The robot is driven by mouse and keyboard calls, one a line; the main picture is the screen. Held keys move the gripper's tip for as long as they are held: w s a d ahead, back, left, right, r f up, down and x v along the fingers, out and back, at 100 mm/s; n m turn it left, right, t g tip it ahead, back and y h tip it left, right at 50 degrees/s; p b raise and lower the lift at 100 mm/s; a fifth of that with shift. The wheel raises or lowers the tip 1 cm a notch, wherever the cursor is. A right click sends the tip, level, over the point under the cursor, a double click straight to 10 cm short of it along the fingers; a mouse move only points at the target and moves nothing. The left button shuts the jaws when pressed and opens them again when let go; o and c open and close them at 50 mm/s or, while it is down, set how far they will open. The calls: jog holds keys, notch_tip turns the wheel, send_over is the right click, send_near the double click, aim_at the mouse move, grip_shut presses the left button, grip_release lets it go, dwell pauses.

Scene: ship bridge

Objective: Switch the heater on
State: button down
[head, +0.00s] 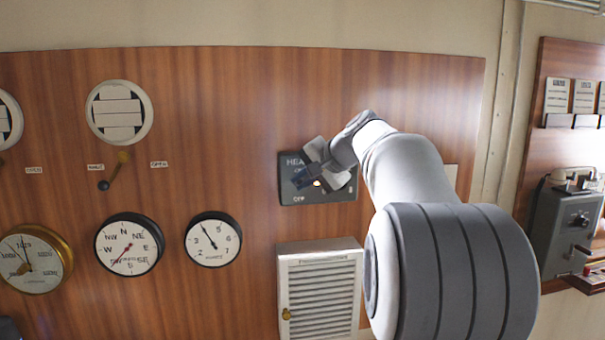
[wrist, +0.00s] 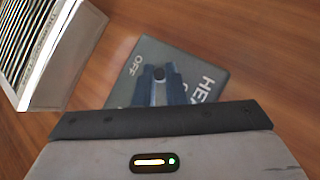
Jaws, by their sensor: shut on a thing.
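The heater switch panel (head: 318,194) is a dark grey plate on the wooden wall, with white lettering reading HEA, the rest covered, and OFF at its lower left. The panel also shows in the wrist view (wrist: 204,66), turned, with OFF and part of the heading readable. My gripper (head: 306,181) is in front of the panel and covers its middle and right. In the wrist view my gripper's dark fingers (wrist: 160,82) are shut on a small dark switch knob (wrist: 159,73) between their tips. The knob's exact setting is hard to tell.
A white louvred cabinet (head: 320,252) is fixed just below the panel; it also shows in the wrist view (wrist: 62,58). Round gauges (head: 213,239) and a small lever (head: 114,172) are to the left. A grey telephone box (head: 570,225) is at the far right.

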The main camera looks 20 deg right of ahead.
dwell(0.3)
jog(key=c, duration=1.8)
grip_release()
jog(key=b+v, duration=0.2)
jog(key=v, duration=0.6)
jog(key=shift+w, duration=0.1)
jog(key=s+a+f+n+g+h+b, duration=0.1)
jog(key=s+a+f, duration=0.3)
jog(key=f, duration=0.2)
jog(key=s+a+f+n+g+b, duration=0.1)
jog(key=s+a+f+n+g, duration=0.2)
jog(key=f, duration=0.4)
jog(key=s+a+f+h+b, duration=0.1)
jog(key=s+a+f+b, duration=0.1)
jog(key=s+a+f, duration=0.3)
jog(key=s+a+f+n+g, duration=0.1)
jog(key=s+f+n, duration=0.1)
jog(key=s+f, duration=0.2)
jog(key=s+a+f+n+g+h+b, duration=0.1)
jog(key=s+f+n, duration=0.1)
jog(key=s+f, duration=0.3)
jog(key=s+a+f+n+h+b, duration=0.1)
jog(key=s+f, duration=0.4)
jog(key=f, duration=0.6)
jog(key=shift+s+a+n+g, duration=0.15)
jog(key=shift+a+n+g, duration=0.3)
jog(key=shift+n, duration=0.15)
